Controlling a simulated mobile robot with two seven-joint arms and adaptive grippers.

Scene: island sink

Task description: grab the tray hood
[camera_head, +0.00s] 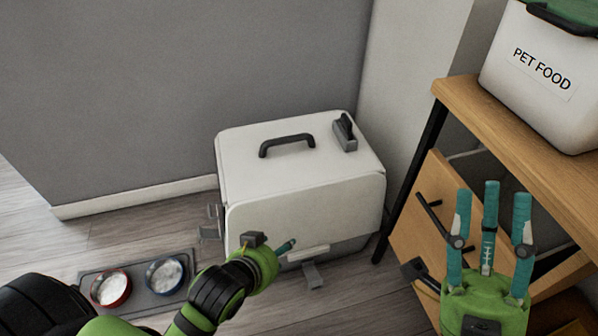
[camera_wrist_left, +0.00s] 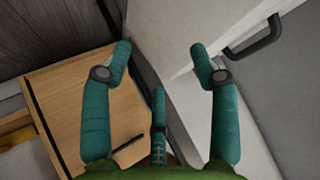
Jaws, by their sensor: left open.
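The tray hood (camera_head: 300,205) is a white box-shaped cover with a dark handle (camera_head: 287,144) on top, standing on the floor by the wall. My right gripper (camera_head: 490,215) is open and empty at the right, fingers pointing up, in front of the wooden drawers.
A wooden table (camera_head: 520,135) with a black frame stands at the right, bearing a white pet food bin (camera_head: 535,85). A drawer front (camera_head: 410,215) is below it. A grey mat (camera_head: 137,281) with two bowls lies at lower left.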

